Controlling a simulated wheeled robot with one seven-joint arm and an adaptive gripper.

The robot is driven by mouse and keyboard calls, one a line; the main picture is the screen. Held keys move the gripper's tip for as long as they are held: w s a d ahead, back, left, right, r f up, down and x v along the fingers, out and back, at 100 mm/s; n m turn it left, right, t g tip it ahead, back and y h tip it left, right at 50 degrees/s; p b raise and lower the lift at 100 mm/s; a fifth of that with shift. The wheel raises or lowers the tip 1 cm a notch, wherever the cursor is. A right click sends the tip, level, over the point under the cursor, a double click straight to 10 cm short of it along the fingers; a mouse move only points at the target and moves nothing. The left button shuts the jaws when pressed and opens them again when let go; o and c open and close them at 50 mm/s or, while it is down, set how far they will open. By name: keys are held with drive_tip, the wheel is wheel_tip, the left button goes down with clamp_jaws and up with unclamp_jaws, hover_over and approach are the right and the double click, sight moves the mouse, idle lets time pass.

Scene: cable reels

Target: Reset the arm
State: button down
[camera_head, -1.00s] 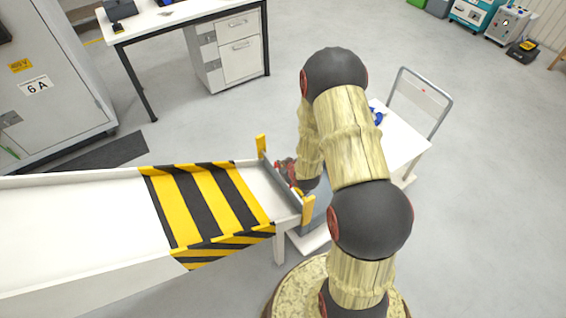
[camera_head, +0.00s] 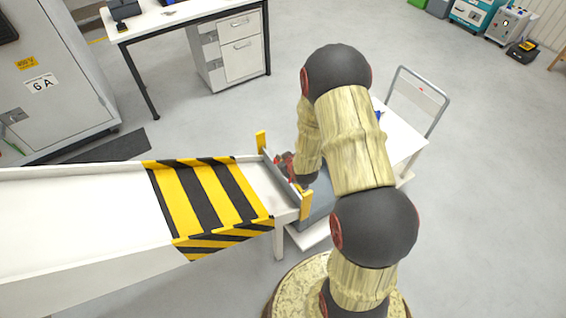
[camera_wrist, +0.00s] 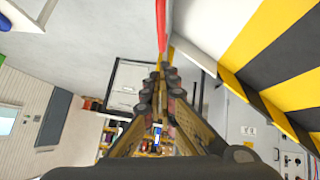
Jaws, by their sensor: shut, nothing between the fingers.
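My arm of wood-textured links and black joints (camera_head: 358,150) is raised and bent over the right half of the head view. Its far end drops to the end of the striped ramp (camera_head: 207,200). My gripper (camera_head: 284,165) is partly hidden there by the arm, beside the ramp's raised end lip. In the wrist view my gripper (camera_wrist: 161,72) shows its two fingers drawn together at the tips, shut with nothing between them. A red bar (camera_wrist: 161,22) shows just beyond the tips in that view. The ramp's yellow-black stripes (camera_wrist: 275,65) lie to the right there.
A white table (camera_head: 405,140) with a small blue item (camera_head: 379,114) stands behind my arm, next to a grey-framed cart handle (camera_head: 418,98). A desk (camera_head: 190,22) and a grey cabinet (camera_head: 55,85) stand at the back left.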

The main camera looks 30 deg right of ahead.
drive_tip(key=p+v, duration=0.2)
drive_tip(key=v, duration=0.5)
drive_tip(key=shift+s, duration=0.2)
drive_tip(key=s+f+m+g, duration=0.1)
drive_tip(key=s+f+g, duration=0.35)
drive_tip(key=s, duration=0.35)
drive_tip(key=s+a+r+m+g, duration=0.1)
drive_tip(key=s+r+g, duration=0.1)
drive_tip(key=s+r, duration=0.25)
drive_tip(key=s+a+r+t, duration=0.1)
drive_tip(key=s+a+r, duration=0.2)
drive_tip(key=r, duration=0.9)
drive_tip(key=s+a+r+t+y, duration=0.1)
drive_tip(key=s+a+r, duration=0.2)
drive_tip(key=r, duration=0.9)
drive_tip(key=s+a+r+t, duration=0.1)
drive_tip(key=s+a+r, duration=0.2)
drive_tip(key=a+r, duration=0.5)
wheel_tip(320, 180, up, 4)
drive_tip(key=shift+s+r+n, duration=0.1)
drive_tip(key=shift+s+n, duration=0.2)
drive_tip(key=shift+s, duration=0.05)
